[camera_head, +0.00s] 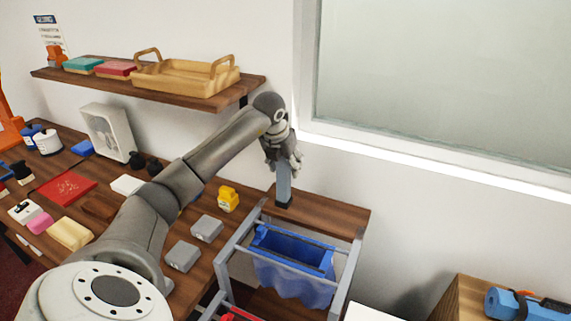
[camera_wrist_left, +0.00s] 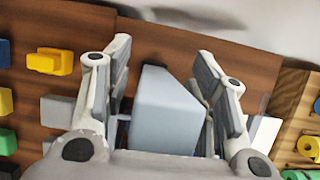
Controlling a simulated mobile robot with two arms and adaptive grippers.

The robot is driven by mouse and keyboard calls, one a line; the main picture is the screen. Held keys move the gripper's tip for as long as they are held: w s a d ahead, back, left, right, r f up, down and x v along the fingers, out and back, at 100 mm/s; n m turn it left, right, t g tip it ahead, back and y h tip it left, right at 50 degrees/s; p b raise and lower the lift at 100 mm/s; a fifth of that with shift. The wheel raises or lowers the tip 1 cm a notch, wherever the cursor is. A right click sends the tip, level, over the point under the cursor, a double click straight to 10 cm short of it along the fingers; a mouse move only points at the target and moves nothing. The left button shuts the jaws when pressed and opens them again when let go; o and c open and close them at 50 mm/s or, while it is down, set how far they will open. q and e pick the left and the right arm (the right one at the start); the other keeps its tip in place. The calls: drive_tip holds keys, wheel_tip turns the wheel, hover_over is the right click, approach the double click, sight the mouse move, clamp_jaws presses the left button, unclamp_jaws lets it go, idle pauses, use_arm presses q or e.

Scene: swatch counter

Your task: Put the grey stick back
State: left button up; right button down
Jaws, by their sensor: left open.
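The grey stick (camera_head: 284,184) stands upright on the small wooden board behind the blue bin, with its dark lower end at the board. My left gripper (camera_head: 284,162) is above it, with its fingers around the stick's upper end. In the left wrist view the stick (camera_wrist_left: 165,112) lies between the two open fingers of my gripper (camera_wrist_left: 166,66), with a gap visible at the left finger. Whether the right finger touches it I cannot tell. My right gripper is not in view.
A blue bin (camera_head: 322,262) hangs in a grey frame in front of the board. Grey blocks (camera_head: 207,229) and a yellow item (camera_head: 228,199) stand on the counter to the left. A shelf (camera_head: 180,88) with a wooden tray (camera_head: 185,76) is above. A window frame (camera_head: 303,70) is behind.

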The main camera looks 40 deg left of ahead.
use_arm(q)
drive_tip(key=shift+r, duration=0.3)
drive_tip(key=b+v, duration=0.2)
drive_tip(key=v, duration=0.9)
drive_tip(key=shift+r, duration=0.3)
drive_tip(key=shift+s+d+f, duration=0.1)
drive_tip(key=shift+s+d, duration=0.05)
